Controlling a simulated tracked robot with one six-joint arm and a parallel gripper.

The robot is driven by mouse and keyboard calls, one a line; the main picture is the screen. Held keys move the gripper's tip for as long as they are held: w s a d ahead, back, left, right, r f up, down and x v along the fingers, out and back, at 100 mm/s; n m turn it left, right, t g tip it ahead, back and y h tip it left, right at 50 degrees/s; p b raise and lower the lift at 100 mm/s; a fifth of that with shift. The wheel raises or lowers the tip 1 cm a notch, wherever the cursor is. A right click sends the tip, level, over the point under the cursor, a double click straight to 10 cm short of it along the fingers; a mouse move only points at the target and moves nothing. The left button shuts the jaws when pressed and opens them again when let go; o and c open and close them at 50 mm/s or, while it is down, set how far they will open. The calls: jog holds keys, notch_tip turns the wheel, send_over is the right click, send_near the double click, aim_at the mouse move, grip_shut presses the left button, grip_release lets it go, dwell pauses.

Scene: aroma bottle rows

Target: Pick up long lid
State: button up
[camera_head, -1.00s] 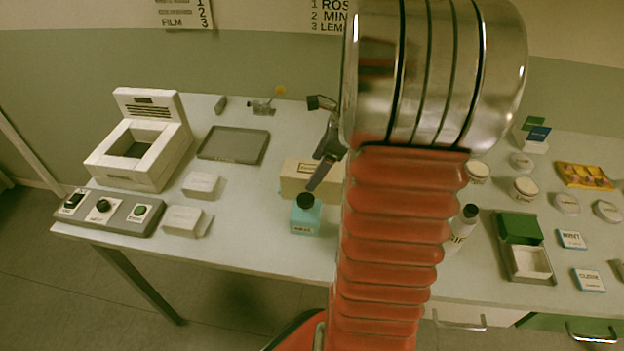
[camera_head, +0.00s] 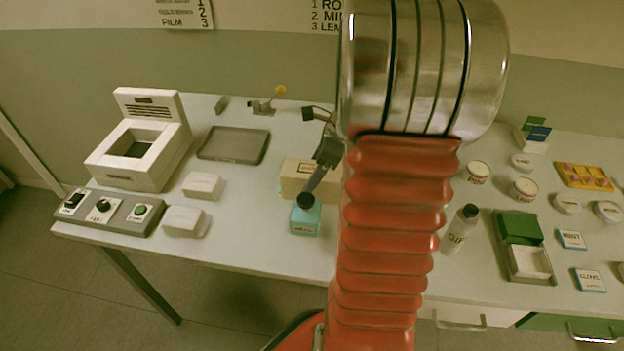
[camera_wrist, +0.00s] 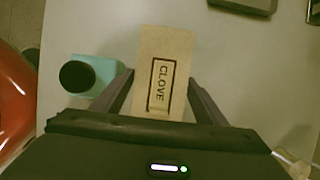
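The long lid is a cream, block-like piece (camera_head: 296,178) with a framed label, lying near the middle of the table behind a teal bottle (camera_head: 305,219). In the wrist view the long lid (camera_wrist: 163,50) reads CLOVE and runs lengthwise between my fingers. My gripper (camera_wrist: 160,80) is open, with one finger on each side of the lid's near part. I cannot tell whether the fingers touch it or are still above it. In the head view my gripper (camera_head: 315,180) is partly seen in front of the lid, and my arm hides the lid's right end.
The teal bottle with its black cap (camera_wrist: 77,77) stands close to my left finger. A grey tray (camera_head: 234,145), a white machine (camera_head: 130,165) and two pale blocks stand left. A white bottle (camera_head: 459,232), a green-and-white box (camera_head: 519,228) and jars stand right.

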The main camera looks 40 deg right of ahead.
jog(key=c, duration=0.8)
jog(key=shift+r, duration=0.1)
notch_tip(320, 180, up, 18)
dwell(0.3)
dwell(0.5)
